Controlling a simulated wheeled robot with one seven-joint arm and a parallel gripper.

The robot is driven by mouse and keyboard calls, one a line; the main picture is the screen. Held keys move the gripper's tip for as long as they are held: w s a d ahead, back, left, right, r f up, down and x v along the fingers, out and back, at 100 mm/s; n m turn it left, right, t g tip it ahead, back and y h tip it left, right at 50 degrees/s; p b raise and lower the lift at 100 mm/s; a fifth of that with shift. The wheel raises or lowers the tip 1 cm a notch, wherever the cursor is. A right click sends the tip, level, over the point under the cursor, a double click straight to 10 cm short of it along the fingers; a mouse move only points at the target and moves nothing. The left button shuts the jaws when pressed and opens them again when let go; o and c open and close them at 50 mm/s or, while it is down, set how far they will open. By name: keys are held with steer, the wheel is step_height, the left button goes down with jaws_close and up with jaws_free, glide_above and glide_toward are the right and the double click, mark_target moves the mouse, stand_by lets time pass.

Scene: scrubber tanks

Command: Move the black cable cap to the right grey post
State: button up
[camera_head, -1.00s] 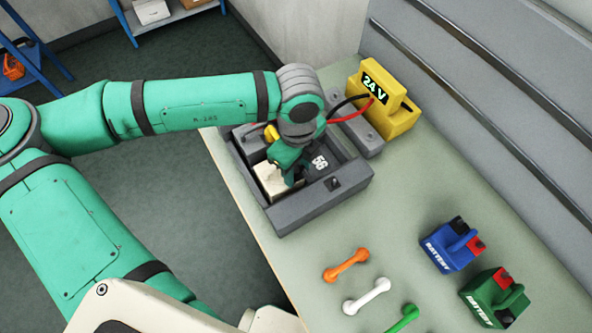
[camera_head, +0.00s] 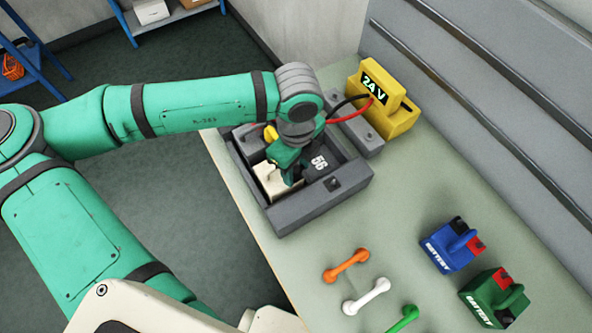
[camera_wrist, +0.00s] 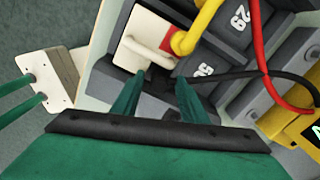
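My gripper (camera_wrist: 161,76) points down into the grey tray (camera_head: 322,207) on the bench. A dark block numbered 56 (camera_head: 320,163) sits beside the gripper in the tray. I cannot tell which part is the right grey post.
A yellow 24 V unit (camera_head: 397,118) with red (camera_head: 350,113) and black cables stands behind the tray. Blue (camera_head: 452,246) and green (camera_head: 495,300) batteries and several loose handles lie to the right.

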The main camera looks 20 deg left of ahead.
mark_target(296, 169)
jaws_close()
steer(key=shift+r, duration=2.95)
